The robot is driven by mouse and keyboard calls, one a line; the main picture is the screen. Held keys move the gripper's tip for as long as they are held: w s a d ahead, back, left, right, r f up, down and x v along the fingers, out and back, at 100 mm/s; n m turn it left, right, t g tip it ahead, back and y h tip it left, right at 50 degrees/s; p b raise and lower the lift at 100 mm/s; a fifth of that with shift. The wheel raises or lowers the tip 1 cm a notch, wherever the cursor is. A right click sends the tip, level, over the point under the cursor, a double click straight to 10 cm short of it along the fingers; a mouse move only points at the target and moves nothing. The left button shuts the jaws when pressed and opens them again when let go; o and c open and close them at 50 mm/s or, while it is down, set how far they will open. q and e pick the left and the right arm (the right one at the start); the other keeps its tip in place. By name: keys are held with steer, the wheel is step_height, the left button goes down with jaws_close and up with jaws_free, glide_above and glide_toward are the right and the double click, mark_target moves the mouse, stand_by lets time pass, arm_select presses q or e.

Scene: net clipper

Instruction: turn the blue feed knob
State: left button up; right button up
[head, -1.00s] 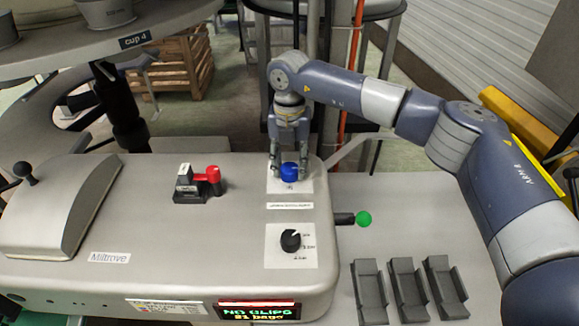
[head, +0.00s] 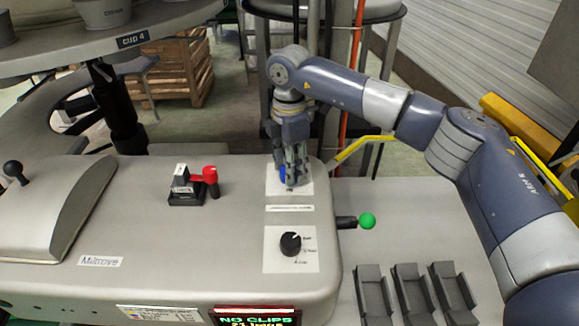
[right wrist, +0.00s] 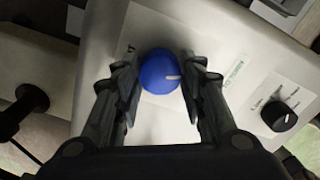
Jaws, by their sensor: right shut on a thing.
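The blue feed knob (right wrist: 162,72) sits on a white label plate on top of the grey machine. In the head view only a sliver of the knob (head: 283,174) shows behind my right gripper (head: 291,178). In the right wrist view the fingers of my right gripper (right wrist: 160,88) stand on both sides of the knob and are shut on it. A pale pointer line on the knob points to the right in that view. My left gripper is not in view.
A black dial (head: 291,243) sits nearer on the same machine. A red-knobbed lever (head: 210,175) stands to the left, and a green-tipped lever (head: 367,221) sticks out at the right. Dark grey holders (head: 411,294) lie front right. A display (head: 256,316) reads "NO CLIPS".

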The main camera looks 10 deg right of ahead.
steer(key=m+b, duration=0.1)
steer(key=m, duration=0.4)
steer(key=shift+w+r, duration=0.1)
steer(key=shift+m, duration=0.3)
stand_by(0.4)
steer(key=o, duration=1.1)
steer(key=shift+c, duration=0.2)
step_height(320, 180, up, 12)
